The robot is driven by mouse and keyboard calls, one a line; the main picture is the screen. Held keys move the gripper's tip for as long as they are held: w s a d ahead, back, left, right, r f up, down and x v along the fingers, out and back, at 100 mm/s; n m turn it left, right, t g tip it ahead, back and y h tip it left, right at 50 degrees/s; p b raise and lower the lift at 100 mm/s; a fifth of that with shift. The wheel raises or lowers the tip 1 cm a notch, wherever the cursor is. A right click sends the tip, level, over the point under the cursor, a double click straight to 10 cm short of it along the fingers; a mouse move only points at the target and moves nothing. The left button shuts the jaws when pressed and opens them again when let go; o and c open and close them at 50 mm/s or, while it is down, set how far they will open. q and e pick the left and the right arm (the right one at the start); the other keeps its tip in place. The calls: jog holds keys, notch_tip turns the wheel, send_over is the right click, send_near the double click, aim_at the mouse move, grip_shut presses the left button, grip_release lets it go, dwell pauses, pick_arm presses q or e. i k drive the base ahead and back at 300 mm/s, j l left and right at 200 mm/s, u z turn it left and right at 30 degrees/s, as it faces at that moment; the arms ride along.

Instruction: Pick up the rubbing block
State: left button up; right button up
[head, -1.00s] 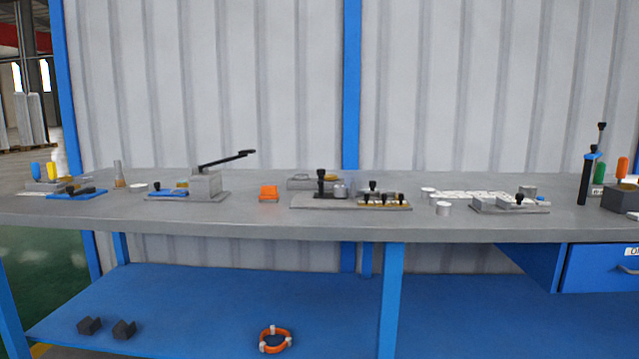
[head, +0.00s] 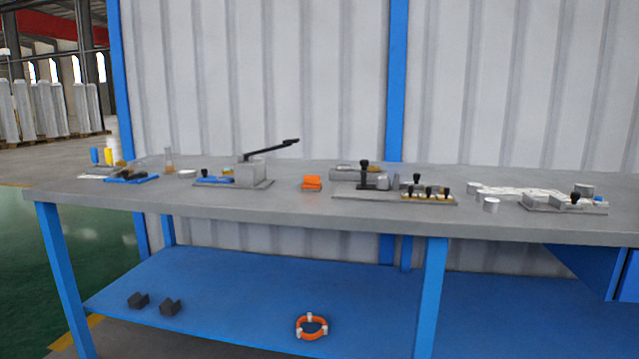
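A small orange block (head: 312,183) sits on the grey tabletop, between the lever press and the fixture plate. It may be the rubbing block, but I cannot tell for sure at this distance. Two dark grey blocks, one on the left (head: 138,300) and one beside it (head: 170,306), lie on the blue lower shelf. Neither of my grippers is in view.
The workbench (head: 300,212) holds a lever press (head: 252,172), a fixture plate (head: 350,196), a blue tray (head: 131,178) and white round pieces. An orange ring (head: 311,326) lies on the blue shelf (head: 240,290). Open floor (head: 25,270) lies left of the bench.

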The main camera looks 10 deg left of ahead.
aim_at(312, 182)
jog(key=i+l, duration=0.15)
jog(key=i, duration=0.25)
jog(key=i+l, duration=0.1)
jog(key=i, duration=0.35)
jog(key=u, duration=0.05)
